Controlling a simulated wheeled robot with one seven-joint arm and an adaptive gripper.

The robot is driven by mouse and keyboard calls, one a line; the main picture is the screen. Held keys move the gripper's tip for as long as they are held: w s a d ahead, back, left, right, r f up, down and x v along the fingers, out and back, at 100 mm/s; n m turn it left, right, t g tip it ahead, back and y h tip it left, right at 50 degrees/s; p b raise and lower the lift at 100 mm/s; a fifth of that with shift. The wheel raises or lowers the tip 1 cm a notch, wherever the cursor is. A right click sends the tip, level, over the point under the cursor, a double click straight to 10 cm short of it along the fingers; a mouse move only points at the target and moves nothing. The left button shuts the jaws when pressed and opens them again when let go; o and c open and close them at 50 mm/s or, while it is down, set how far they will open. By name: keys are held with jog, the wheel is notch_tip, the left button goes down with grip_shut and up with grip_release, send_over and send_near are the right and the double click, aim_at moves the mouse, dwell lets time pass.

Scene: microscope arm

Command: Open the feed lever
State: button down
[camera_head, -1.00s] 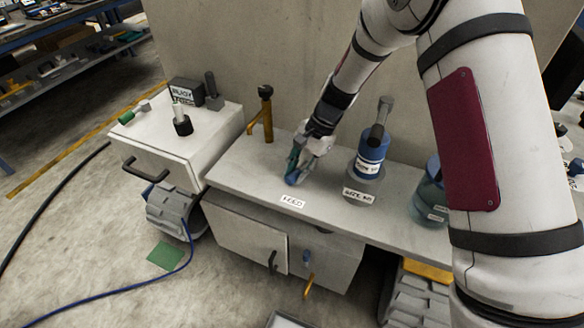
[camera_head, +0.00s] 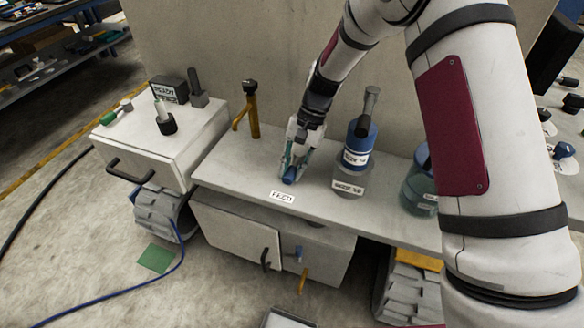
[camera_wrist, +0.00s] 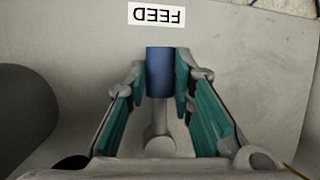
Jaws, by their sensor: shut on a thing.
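The feed lever shows in the wrist view as a blue cylindrical grip (camera_wrist: 160,73) on a grey stem with a rounded base (camera_wrist: 160,140). In the head view its blue end (camera_head: 289,180) shows just below my gripper (camera_head: 293,171). My gripper also shows in the wrist view (camera_wrist: 160,85), with its teal-padded fingers on either side of the blue grip, shut on it. The white FEED label (camera_wrist: 157,15) lies on the bench top in front of the lever; it also shows in the head view (camera_head: 282,197). The lever's pivot is hidden in the head view.
A blue-capped bottle (camera_head: 358,150) stands on the bench close to the right of my gripper. A brass tap (camera_head: 252,108) stands at the back left. A teal jar (camera_head: 419,190) is farther right. The bench's front edge is clear below the FEED label.

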jog(key=shift+d, duration=0.1)
jog(key=c, duration=1.4)
grip_release()
jog(key=v, duration=1.2)
